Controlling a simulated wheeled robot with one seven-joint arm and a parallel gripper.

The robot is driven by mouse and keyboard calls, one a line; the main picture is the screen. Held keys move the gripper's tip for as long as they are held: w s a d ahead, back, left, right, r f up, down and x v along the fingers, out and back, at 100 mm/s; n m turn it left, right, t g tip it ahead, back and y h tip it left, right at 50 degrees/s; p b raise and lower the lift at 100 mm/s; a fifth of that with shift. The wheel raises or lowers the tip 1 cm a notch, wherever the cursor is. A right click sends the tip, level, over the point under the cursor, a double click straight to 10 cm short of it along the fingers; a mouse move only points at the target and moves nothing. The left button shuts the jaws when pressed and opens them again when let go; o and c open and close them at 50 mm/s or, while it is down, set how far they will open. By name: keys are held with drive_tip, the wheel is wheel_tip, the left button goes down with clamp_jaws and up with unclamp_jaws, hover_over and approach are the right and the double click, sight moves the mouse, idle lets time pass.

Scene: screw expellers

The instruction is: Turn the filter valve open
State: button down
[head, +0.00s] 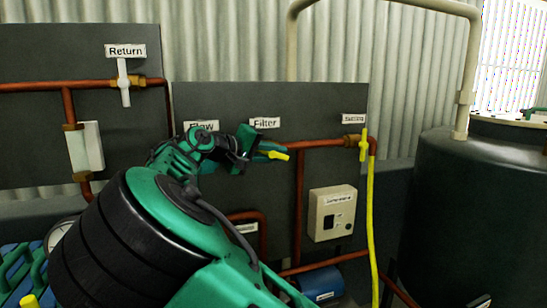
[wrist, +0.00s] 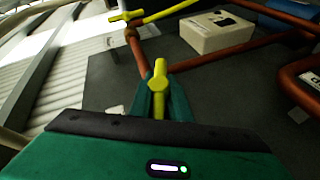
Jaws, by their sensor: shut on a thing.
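The filter valve's yellow handle (head: 279,155) shows beside my gripper, below the "Filter" label (head: 264,122) on the dark panel. It sticks out to the right of the fingers, roughly level and tilted slightly down, near the copper pipe. My gripper (head: 262,148) is shut on this handle. In the wrist view the yellow handle (wrist: 160,75) stands between the green fingers (wrist: 161,100), its rounded end towards the pipe. My gripper and arm hide the valve body and the pipe to its left in the head view.
Right of it is another yellow valve (head: 364,145) with a yellow hose (head: 371,220). A beige control box (head: 332,213) sits below. A white-handled return valve (head: 124,82) is at upper left. A dark tank (head: 470,215) stands at right. Copper pipes (head: 299,205) cross the panel.

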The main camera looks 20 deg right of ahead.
drive_tip(key=c, duration=1.7)
unclamp_jaws()
drive_tip(key=shift+c, duration=0.2)
